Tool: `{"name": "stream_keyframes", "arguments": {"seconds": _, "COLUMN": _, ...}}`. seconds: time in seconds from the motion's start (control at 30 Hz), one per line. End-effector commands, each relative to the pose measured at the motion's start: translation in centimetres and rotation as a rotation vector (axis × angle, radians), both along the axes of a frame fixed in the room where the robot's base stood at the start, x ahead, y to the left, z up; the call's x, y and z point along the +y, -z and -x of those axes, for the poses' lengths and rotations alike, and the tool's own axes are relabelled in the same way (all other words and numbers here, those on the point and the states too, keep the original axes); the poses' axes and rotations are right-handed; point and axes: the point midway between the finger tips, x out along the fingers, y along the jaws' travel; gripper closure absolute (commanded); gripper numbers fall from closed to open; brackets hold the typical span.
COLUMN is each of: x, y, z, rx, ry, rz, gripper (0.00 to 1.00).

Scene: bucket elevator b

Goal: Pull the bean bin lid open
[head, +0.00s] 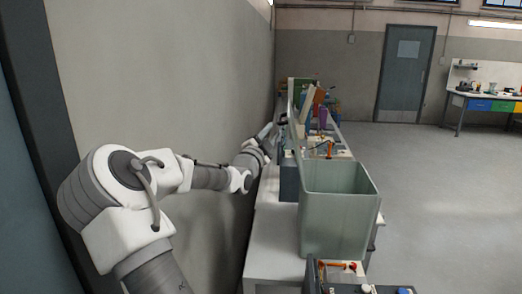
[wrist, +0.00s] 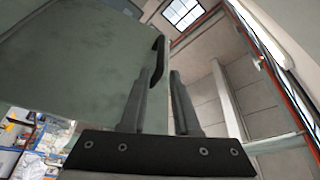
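The bean bin (head: 340,215) is a grey-green box on the bench, and its top is uncovered in the head view. Its lid (head: 291,115) looks like a thin upright panel at the bin's left rear edge, seen almost edge-on. In the wrist view the lid (wrist: 75,65) is a large grey-green panel filling the left side, with a black handle (wrist: 158,62) on its edge. My gripper (wrist: 162,75) has its two fingers apart. The handle is close to the left fingertip, with a gap to the right finger; contact is unclear. My gripper is small and partly hidden in the head view.
A long white bench (head: 270,235) runs along the wall on the left, with several coloured things behind the bin. A dark box with small knobs (head: 365,285) is at the near end. The floor to the right is clear up to a grey door (head: 405,75).

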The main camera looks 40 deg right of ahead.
Motion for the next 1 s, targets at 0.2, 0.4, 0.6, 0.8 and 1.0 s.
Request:
{"name": "stream_keyframes", "arguments": {"seconds": 0.2, "x": 3.7, "y": 0.9, "z": 1.2, "rx": 0.002, "ry": -0.003, "rz": 0.000, "gripper": 0.70}}
{"name": "stream_keyframes", "arguments": {"seconds": 0.4, "x": 6.0, "y": 1.4, "z": 2.1, "rx": 0.000, "ry": -0.003, "rz": 0.001, "gripper": 0.70}}
{"name": "stream_keyframes", "arguments": {"seconds": 0.6, "x": 6.9, "y": 1.6, "z": 2.6, "rx": 0.001, "ry": 0.000, "rz": 0.001, "gripper": 0.70}}
{"name": "stream_keyframes", "arguments": {"seconds": 0.8, "x": 7.0, "y": 1.6, "z": 2.7, "rx": 0.000, "ry": 0.000, "rz": 0.002, "gripper": 0.70}}
{"name": "stream_keyframes", "arguments": {"seconds": 1.0, "x": 7.0, "y": 1.6, "z": 2.6, "rx": 0.001, "ry": 0.000, "rz": 0.001, "gripper": 0.70}}
